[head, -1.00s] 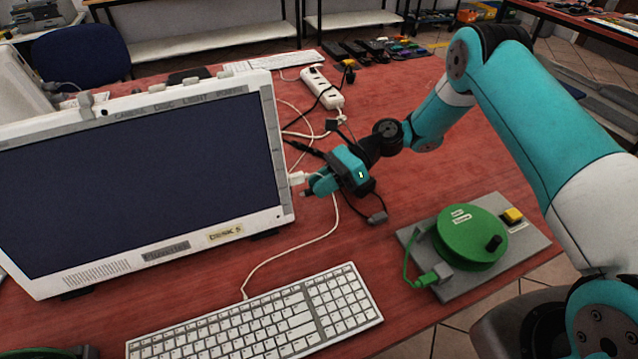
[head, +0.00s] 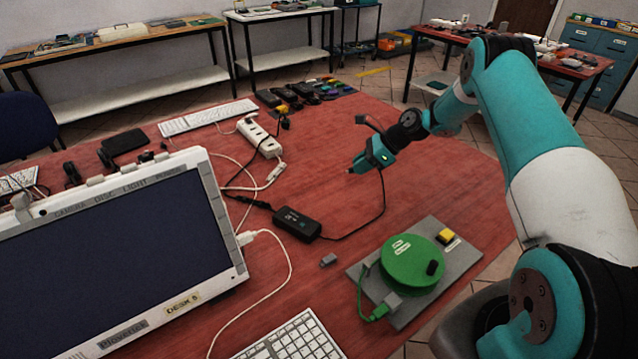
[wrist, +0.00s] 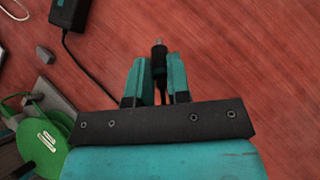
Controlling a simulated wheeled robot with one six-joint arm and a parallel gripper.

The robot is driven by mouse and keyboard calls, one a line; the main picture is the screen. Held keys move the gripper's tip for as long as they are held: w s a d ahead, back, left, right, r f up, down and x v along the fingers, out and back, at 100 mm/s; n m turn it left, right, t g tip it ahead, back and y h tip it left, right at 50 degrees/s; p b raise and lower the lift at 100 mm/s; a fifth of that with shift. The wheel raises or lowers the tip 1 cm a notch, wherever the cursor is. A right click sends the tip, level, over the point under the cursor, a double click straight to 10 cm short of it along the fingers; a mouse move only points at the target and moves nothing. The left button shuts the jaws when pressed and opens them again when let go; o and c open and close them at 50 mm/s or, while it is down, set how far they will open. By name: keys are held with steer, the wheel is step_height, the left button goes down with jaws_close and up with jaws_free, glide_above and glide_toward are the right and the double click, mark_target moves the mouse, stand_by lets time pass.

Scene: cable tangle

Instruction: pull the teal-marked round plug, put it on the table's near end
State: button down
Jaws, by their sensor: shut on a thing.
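My gripper (head: 354,168) is up over the red table, right of the monitor. In the wrist view, its two teal fingers (wrist: 158,82) are shut on a dark round plug (wrist: 159,62) with a metal tip pointing up the picture. A thin black cable hangs from my gripper and runs to a black power adapter (head: 297,224) on the table. The adapter also shows in the wrist view (wrist: 70,14). I cannot make out a teal mark on the plug between the teal fingers. The monitor (head: 110,255) has a white cable plugged into its right side.
A grey board with a green reel (head: 410,262) sits at the right edge. A small grey block (head: 328,260) lies left of it. A keyboard (head: 290,338) is at the near end. A power strip (head: 258,137) lies beyond the adapter. Table right of the strip is clear.

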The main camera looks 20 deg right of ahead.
steer(key=shift+m+t+h, duration=0.3)
steer(key=shift+m+h, duration=0.1)
steer(key=shift+d+f+b, duration=0.7)
steer(key=shift+f+b, duration=0.3)
steer(key=shift+f, duration=0.15)
steer(key=shift+d+f+b, duration=0.7)
steer(key=shift+f+b, duration=0.3)
steer(key=shift+f, duration=0.2)
steer(key=shift+d+f+b, duration=0.7)
steer(key=shift+f+b, duration=0.3)
steer(key=shift+f, duration=0.15)
steer(key=c, duration=1)
jaws_free()
steer(key=v, duration=1.7)
steer(key=shift+r, duration=0.15)
